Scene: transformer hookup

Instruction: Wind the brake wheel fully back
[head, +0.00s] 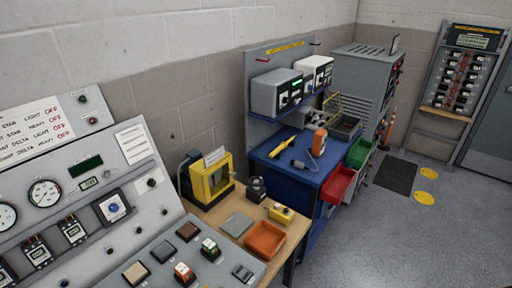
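I cannot make out a brake wheel for certain in the head view. A yellow frame-like device (209,184) with a dark part on its left side and a white label on top stands on a wooden table (212,212). A small black device (257,190) with a rounded top stands to its right. A blue round knob (114,208) sits on the sloped grey control panel (98,180) at left. Neither of my grippers is in view.
An orange tray (265,240), a grey plate (237,225) and a small yellow box (281,213) lie on the wooden table. A blue workbench (302,170) stands behind, with red (339,183) and green (360,152) bins.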

